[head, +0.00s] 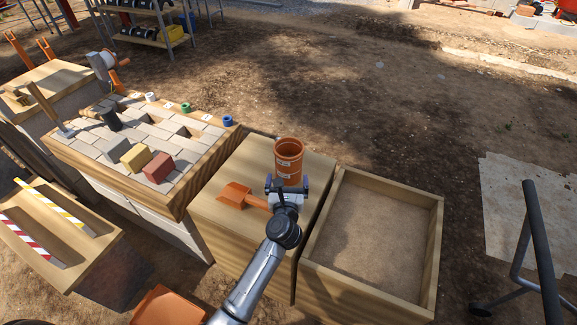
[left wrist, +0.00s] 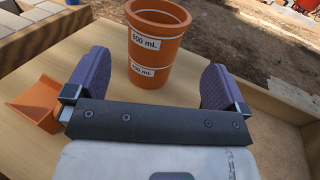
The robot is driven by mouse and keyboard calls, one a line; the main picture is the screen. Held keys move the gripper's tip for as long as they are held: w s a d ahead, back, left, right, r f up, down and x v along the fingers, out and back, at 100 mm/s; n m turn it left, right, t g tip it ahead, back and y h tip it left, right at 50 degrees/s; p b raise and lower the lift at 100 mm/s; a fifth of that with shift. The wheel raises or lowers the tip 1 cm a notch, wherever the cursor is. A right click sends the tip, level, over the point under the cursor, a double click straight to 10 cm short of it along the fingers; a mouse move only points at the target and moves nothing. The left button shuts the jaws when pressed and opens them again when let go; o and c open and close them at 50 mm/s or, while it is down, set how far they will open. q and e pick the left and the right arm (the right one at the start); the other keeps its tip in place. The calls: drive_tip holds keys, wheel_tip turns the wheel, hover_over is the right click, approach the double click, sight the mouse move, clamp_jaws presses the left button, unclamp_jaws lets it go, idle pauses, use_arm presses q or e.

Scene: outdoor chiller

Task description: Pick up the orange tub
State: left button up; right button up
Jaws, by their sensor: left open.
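The orange tub (head: 288,158) stands upright on a wooden box top, with white label bands. My left gripper (head: 287,185) is open at the near side of the tub. In the left wrist view its two purple fingers (left wrist: 158,82) are spread wider than the tub, one to each side and nearer the camera. The tub shows beyond the gripper's dark crossbar, and its lowest edge is close to that bar. My right gripper is not in view.
An orange scoop (head: 236,195) lies on the wooden box (head: 213,213) left of the gripper. An open wooden tray of sand (head: 435,230) adjoins on the right. A brick-topped bench (head: 75,155) with coloured blocks stands at the left. Bare ground lies behind.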

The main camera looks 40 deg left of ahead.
sight(288, 158)
use_arm(q)
drive_tip(key=b+x, duration=0.2)
drive_tip(key=x, duration=0.6)
drive_tip(key=shift+w+a+b, duration=0.3)
drive_tip(key=shift+b, duration=0.15)
drive_tip(key=b+x, duration=0.2)
drive_tip(key=x, duration=0.1)
drive_tip(key=shift+w+a+f, duration=0.1)
drive_tip(key=shift+w+a, duration=0.35)
drive_tip(key=shift+w, duration=0.15)
drive_tip(key=c, duration=0.8)
drive_tip(key=shift+r, duration=0.25)
drive_tip(key=shift+c, duration=0.6)
